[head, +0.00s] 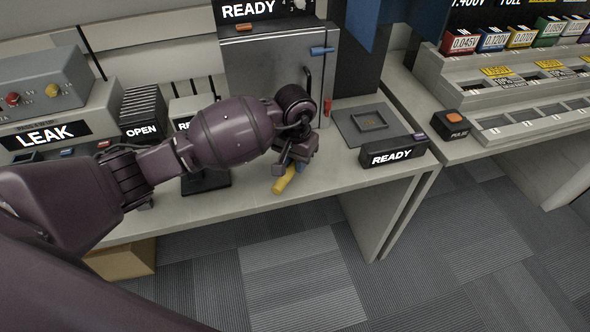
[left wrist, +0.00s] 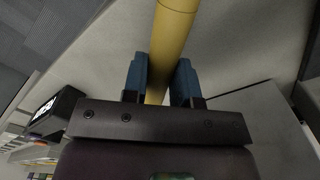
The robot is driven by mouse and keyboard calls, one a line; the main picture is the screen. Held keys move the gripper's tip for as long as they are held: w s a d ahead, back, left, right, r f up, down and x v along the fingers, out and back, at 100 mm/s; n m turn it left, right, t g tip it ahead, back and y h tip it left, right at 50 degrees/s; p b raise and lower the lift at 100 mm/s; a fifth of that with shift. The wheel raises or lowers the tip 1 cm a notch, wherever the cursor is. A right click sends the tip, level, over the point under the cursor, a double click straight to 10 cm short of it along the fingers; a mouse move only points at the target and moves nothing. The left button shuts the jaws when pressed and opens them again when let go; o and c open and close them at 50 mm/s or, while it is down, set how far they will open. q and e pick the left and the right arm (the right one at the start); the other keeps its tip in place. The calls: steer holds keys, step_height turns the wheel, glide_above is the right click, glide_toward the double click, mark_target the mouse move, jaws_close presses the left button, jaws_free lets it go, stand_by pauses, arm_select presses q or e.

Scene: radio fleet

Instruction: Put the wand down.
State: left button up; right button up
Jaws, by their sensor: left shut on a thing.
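The wand shows as a yellow rod (left wrist: 171,42) in the left wrist view, running up between the fingers and out of the top of the picture. In the head view a short yellow part of the wand (head: 284,183) shows below my left gripper (head: 291,166). The left gripper is shut on it, with its blue fingers (left wrist: 159,82) on both sides of the rod. It is over the front part of the grey bench (head: 245,200); I cannot tell whether the wand touches the bench. The gripper hides the rest of the wand. My right gripper is not in view.
To the right are a flat grey plate (head: 350,130) and a black READY box (head: 393,152). A LEAK unit (head: 50,128) and a dark OPEN rack (head: 143,105) stand to the left.

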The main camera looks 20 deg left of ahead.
mark_target(295, 178)
arm_select(q)
steer(key=shift+f, duration=1.75)
steer(key=shift+f, duration=0.1)
steer(key=shift+f+b, duration=0.15)
steer(key=shift+b, duration=0.15)
steer(key=o, duration=0.9)
steer(key=shift+o, duration=0.2)
steer(key=shift+r, duration=0.2)
step_height(295, 178, up, 12)
steer(key=shift+r+p, duration=0.1)
steer(key=shift+p, duration=0.4)
